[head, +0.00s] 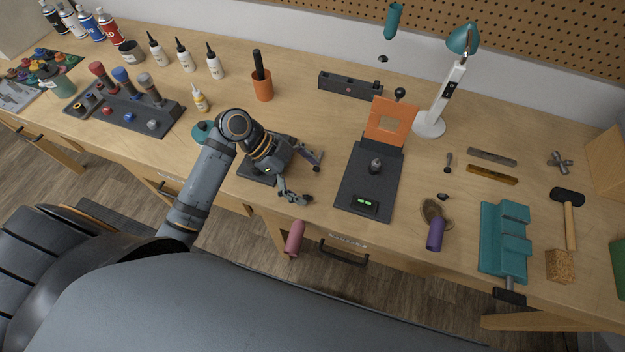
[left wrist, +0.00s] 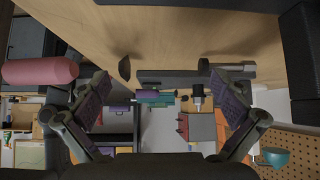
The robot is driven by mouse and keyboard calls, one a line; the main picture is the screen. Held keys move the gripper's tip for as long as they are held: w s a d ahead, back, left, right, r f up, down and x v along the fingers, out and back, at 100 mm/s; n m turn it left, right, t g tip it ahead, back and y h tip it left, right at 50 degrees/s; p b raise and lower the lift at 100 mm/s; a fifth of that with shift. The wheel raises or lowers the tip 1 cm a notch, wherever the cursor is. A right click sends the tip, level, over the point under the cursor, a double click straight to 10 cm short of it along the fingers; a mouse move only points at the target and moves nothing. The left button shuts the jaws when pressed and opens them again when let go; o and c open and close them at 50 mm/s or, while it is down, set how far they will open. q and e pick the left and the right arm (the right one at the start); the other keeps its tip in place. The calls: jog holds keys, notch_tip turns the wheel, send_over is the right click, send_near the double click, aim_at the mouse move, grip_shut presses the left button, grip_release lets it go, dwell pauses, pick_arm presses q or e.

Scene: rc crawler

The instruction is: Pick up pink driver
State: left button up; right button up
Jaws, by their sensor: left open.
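The pink driver (head: 295,238) shows as a thick pink handle at the front edge of the bench, overlapping the drawer front in the head view. Its shaft is not clearly visible. In the left wrist view the pink handle (left wrist: 40,72) lies at the far left, outside the fingers and beside the left one. My left gripper (head: 312,178) is open and empty over the bench, above and slightly right of the pink driver in the head view. Its spread fingers also show in the left wrist view (left wrist: 165,101). My right gripper is not in view.
A purple driver (head: 436,235) and a teal vise (head: 503,240) are farther right. A dark rack of drivers (head: 125,108) is at left. An orange cup (head: 262,87) stands behind the gripper.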

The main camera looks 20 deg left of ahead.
pick_arm(q)
jog(key=shift+a, duration=0.1)
jog(key=shift+c, duration=1.2)
jog(key=c, duration=0.8)
